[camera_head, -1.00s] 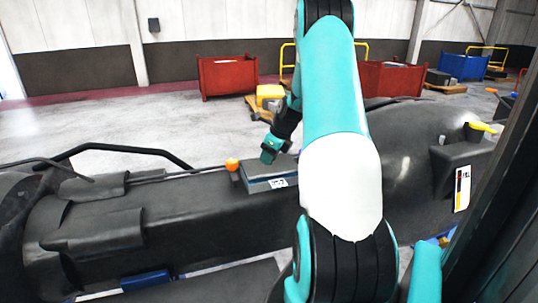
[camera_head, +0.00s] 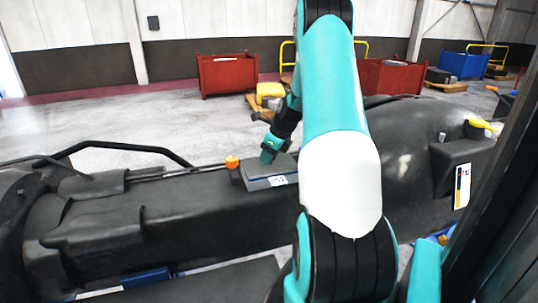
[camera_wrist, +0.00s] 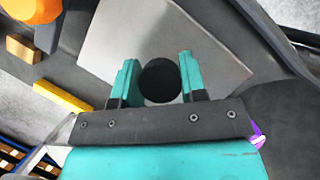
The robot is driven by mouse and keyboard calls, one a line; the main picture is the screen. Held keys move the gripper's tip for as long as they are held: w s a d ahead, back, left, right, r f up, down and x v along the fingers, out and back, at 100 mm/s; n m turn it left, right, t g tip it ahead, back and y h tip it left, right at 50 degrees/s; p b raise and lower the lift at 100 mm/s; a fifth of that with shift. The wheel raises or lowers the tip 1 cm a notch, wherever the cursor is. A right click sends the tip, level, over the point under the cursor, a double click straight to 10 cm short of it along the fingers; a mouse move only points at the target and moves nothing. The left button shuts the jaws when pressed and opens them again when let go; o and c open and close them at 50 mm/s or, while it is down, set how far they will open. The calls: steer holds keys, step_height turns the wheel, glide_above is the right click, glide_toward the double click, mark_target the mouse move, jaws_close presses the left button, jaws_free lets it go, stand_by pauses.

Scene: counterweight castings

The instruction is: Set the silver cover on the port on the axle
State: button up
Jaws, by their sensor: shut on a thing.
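My gripper (camera_wrist: 158,80) has its two teal fingers on either side of a round black knob in the wrist view. The knob stands on a flat light-grey plate, which I take as the silver cover (camera_wrist: 110,40). My gripper is shut on the cover by this knob. In the head view my gripper (camera_head: 270,152) is over a grey block with a white label (camera_head: 262,184) on the long dark axle (camera_head: 190,215). The port's opening is not visible, and I cannot tell whether the cover touches the block.
An orange cap (camera_head: 232,162) stands on the axle close left of the block. A black bent bar (camera_head: 120,146) runs along the axle's far side. Red bins (camera_head: 228,76) and a blue bin (camera_head: 463,66) stand on the floor behind.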

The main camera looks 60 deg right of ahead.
steer(key=shift+f, duration=0.2)
steer(key=o, duration=1)
steer(key=b+v, duration=0.3)
steer(key=v, duration=1.4)
steer(key=shift+r+b, duration=0.25)
steer(key=shift+b, duration=0.1)
steer(key=w+a+f+n+g+y+b, duration=0.15)
steer(key=w+a+n, duration=0.25)
steer(key=a+n, duration=0.95)
steer(key=w+a+f+n+y+b, duration=0.2)
steer(key=a+n, duration=0.5)
steer(key=a, duration=1.3)
steer(key=s+a+f+n+g+b, duration=0.1)
steer(key=s+a+f+n, duration=0.1)
steer(key=s+a+n, duration=0.3)
steer(key=s+a+f+n+g+b, duration=0.1)
steer(key=s+a+f+n, duration=0.1)
steer(key=s+a+n, duration=0.3)
steer(key=s+a+f+n+g+b, duration=0.1)
steer(key=s+a+f+n, duration=0.2)
steer(key=s+a+n, duration=0.3)
steer(key=shift+s+a+f+n, duration=0.1)
steer(key=shift+a+n, duration=0.75)
steer(key=shift+n, duration=0.6)
steer(key=shift+s+a+n, duration=0.1)
steer(key=shift+a+n, duration=0.8)
steer(key=shift+n, duration=0.5)
